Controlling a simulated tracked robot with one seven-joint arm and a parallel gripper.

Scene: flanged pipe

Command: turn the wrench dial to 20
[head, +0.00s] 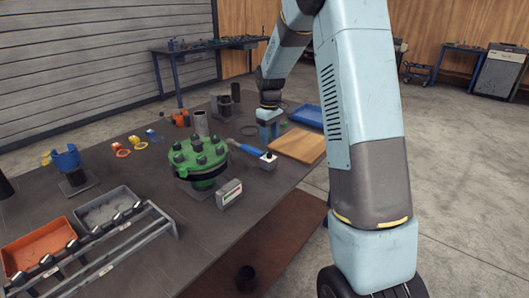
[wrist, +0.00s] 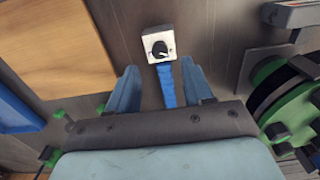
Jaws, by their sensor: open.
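The wrench (head: 247,149) has a blue handle and lies beside the green flange. At its near end is a small pale box (head: 268,162) with a dark dial. In the wrist view the black dial knob (wrist: 160,50) faces me, with a light pointer mark; no numbers are readable. The blue handle (wrist: 167,88) runs from the box back between my fingers. My gripper (wrist: 160,78) is open, one finger on each side of the handle in the picture, with no visible contact. In the head view my gripper (head: 268,133) points down just behind the wrench; its height above it is unclear.
The green bolted flange (head: 198,155) with a grey pipe stands left of the wrench. A small gauge box (head: 229,193) stands in front of it. A wooden board (head: 298,145) and blue tray (head: 308,115) lie to the right. Orange and grey bins (head: 40,245) are front left.

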